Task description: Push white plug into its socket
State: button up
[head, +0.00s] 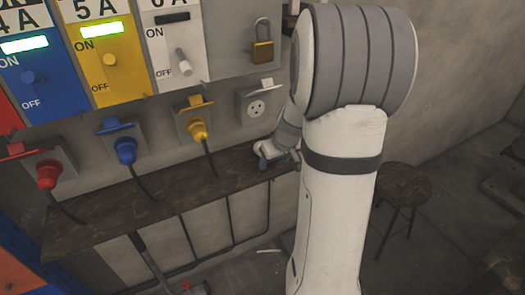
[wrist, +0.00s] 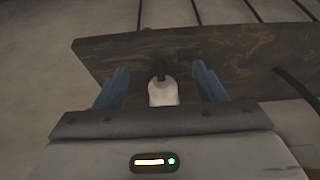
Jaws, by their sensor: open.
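The white plug (wrist: 162,93) lies on the dark wooden shelf in the wrist view, with its dark cable end pointing away from my gripper. My gripper (wrist: 160,88) is open, with one blue finger on each side of the plug and a gap to each. In the head view my gripper (head: 277,158) is at the right end of the shelf; the plug cannot be made out clearly there. The white socket (head: 257,107) is on the wall above the shelf, with its lid raised and its face empty.
The wooden shelf (head: 100,208) runs along the wall. Red (head: 48,174), blue (head: 126,150) and yellow (head: 198,130) plugs sit in sockets left of the white one, cables hanging. Switch panels (head: 110,60) and a padlock (head: 262,40) are above. A stool (head: 402,185) stands right of my arm.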

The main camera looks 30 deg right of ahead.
jog(key=shift+w, duration=0.65)
jog(key=shift+w, duration=0.15)
jog(key=w+p, duration=0.1)
jog(key=w, duration=0.4)
jog(key=shift+a, duration=0.1)
jog(key=shift+w+f, duration=0.1)
jog(key=shift+f, duration=0.45)
jog(key=shift+c, duration=0.3)
jog(key=c, duration=0.9)
jog(key=shift+r, duration=0.15)
jog(key=shift+c, duration=0.2)
